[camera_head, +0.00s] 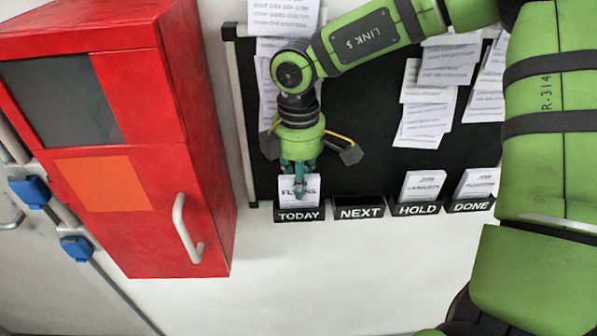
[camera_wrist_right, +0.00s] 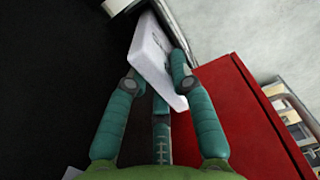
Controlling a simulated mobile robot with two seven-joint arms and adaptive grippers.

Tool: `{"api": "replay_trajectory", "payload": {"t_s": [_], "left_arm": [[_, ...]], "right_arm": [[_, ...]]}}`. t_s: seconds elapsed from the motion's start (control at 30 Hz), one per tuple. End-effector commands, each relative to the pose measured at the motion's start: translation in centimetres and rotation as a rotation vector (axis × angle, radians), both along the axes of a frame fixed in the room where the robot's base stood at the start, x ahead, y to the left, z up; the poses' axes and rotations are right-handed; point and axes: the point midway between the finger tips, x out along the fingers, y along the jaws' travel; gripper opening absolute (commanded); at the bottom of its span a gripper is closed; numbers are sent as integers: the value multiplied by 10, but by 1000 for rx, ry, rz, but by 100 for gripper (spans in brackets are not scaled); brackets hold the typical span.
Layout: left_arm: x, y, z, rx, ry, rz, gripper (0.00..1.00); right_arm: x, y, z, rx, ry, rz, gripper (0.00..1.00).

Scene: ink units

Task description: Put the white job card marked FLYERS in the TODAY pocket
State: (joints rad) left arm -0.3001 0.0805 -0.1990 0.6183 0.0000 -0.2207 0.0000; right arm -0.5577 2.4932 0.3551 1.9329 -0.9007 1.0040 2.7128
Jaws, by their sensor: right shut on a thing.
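The white job card marked FLYERS (camera_head: 287,199) is upright in the head view, partly covered by my fingers. My right gripper (camera_head: 300,178) is shut on its upper part. The card's lower edge meets the rim of the black TODAY pocket (camera_head: 300,215); I cannot tell how deep it sits in it. In the right wrist view the white card (camera_wrist_right: 152,50) lies between the teal fingers of my right gripper (camera_wrist_right: 158,80). My left gripper is in neither view.
The NEXT pocket (camera_head: 359,212) looks empty. The HOLD pocket (camera_head: 417,209) and the DONE pocket (camera_head: 469,206) hold white cards. Printed sheets (camera_head: 428,100) hang on the black board (camera_head: 350,165). A red cabinet (camera_head: 205,140) with a pale handle stands close on the left.

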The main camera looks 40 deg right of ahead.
Motion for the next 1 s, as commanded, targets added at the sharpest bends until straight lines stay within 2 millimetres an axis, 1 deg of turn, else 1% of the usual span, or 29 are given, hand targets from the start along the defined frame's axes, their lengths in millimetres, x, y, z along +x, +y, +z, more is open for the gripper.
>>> {"api": "replay_trajectory", "payload": {"t_s": [0.2,0.4,0.43,0.47,0.5,0.8,0.87,0.97,1.0], "left_arm": [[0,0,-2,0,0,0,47],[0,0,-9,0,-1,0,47],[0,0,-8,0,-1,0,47],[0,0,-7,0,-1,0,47],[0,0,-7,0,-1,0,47],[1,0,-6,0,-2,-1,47],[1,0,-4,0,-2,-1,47],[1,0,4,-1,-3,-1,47],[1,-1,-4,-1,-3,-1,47]], "right_arm": [[0,0,-1,-1,-1,0,0],[0,0,-5,-1,-1,0,0],[0,0,-4,-1,0,0,28],[0,0,-3,-1,0,0,40],[0,0,-3,-1,0,0,47],[0,0,-3,-1,1,0,47],[0,0,-1,-1,1,0,47],[0,0,4,0,0,0,47],[2,0,7,-2,-6,-1,47]]}}
